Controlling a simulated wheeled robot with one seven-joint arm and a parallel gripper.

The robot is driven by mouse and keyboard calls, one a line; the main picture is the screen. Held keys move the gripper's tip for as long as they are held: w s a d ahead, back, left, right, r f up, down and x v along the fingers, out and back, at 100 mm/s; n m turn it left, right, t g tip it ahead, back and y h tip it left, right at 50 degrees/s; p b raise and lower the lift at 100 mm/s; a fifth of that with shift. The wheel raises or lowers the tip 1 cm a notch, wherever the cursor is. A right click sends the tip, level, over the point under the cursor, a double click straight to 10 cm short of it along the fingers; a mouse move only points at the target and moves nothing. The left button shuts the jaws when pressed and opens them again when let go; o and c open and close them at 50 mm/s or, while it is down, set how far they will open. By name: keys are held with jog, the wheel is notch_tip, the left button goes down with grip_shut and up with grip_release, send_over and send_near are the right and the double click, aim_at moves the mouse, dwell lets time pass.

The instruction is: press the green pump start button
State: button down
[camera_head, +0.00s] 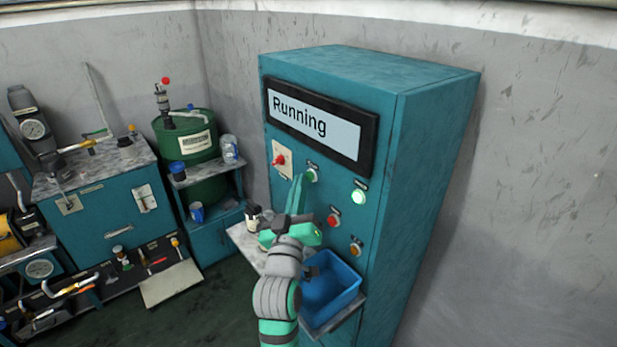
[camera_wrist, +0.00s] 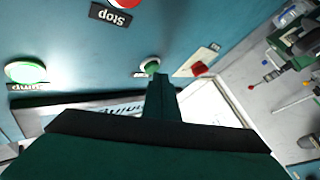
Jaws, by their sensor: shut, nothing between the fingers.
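A green button (camera_head: 312,175) sits below the display on the teal cabinet's front, with a small label above it that I cannot read. It also shows in the wrist view (camera_wrist: 151,66), just past my fingertips. My gripper (camera_head: 301,180) is shut and empty, its fingers pointing at this button. In the wrist view, my gripper (camera_wrist: 160,78) partly covers the button's lower edge. I cannot tell whether they touch. A second green round piece (camera_head: 358,197), brightly lit, is to the right; in the wrist view it (camera_wrist: 26,72) has a partly readable "Pump" label.
The display (camera_head: 318,122) reads "Running". A red stop button (camera_head: 333,220) and an orange knob (camera_head: 355,248) are lower on the panel. A red switch (camera_head: 280,160) is at the left. A blue bin (camera_head: 333,290) sits below, near my arm.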

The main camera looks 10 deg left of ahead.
jog(key=shift+s+a, duration=0.25)
jog(key=shift+s, duration=0.1)
jog(key=s+a, duration=0.1)
jog(key=s, duration=0.1)
jog(key=s+a, duration=0.2)
dwell(0.6)
jog(key=shift+s, duration=0.1)
dwell(0.5)
